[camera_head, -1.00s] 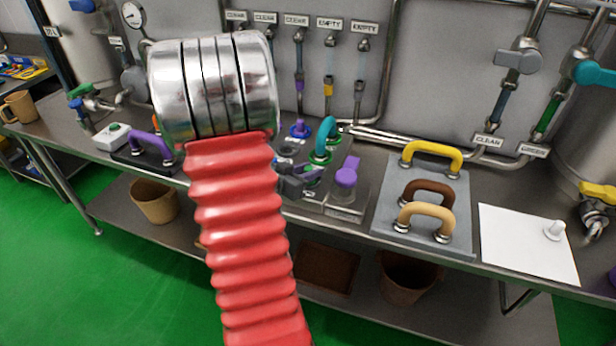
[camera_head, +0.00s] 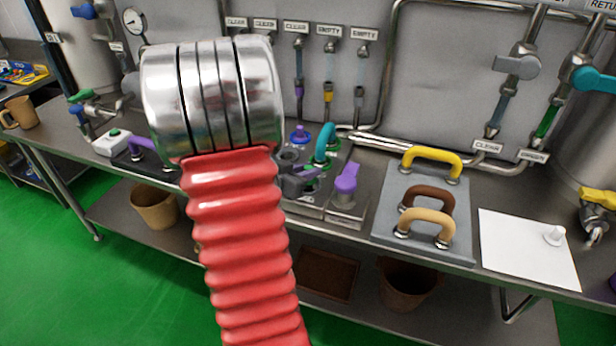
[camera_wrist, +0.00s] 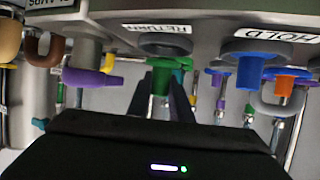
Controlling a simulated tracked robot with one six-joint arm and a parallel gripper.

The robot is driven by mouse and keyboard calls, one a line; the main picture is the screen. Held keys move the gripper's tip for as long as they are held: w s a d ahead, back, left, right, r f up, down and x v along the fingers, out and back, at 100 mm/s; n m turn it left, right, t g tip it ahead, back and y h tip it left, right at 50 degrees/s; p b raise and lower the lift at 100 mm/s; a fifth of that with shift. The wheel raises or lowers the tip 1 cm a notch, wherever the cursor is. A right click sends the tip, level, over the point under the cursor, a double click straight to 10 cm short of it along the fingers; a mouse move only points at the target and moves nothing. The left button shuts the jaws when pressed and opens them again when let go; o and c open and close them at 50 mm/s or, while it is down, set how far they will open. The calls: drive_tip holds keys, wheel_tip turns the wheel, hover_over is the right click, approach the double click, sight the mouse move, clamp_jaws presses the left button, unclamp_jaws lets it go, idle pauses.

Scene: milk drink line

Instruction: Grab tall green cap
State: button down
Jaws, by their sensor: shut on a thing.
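In the wrist view the green cap (camera_wrist: 160,80) is a narrow green piece below the dark round fitting by the RETURN label. My gripper (camera_wrist: 162,92) has its two dark fingers on either side of it, shut on it. The lower part of the fingers is hidden behind the black wrist housing. In the head view my gripper (camera_head: 299,184) is a small dark shape at the panel of fittings, right of my red arm. The cap itself is largely hidden there, so I cannot tell its full height.
A purple lever (camera_head: 346,181) stands close right of my gripper, and a teal handle (camera_head: 324,143) just behind it. A grey board (camera_head: 385,222) with yellow, brown and tan handles lies further right. A white sheet (camera_head: 510,245) lies beyond it.

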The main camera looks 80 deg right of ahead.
sight(307, 167)
wheel_tip(307, 167, up, 8)
drive_tip(key=shift+f, duration=0.2)
drive_tip(key=shift+w, duration=0.1)
idle(0.6)
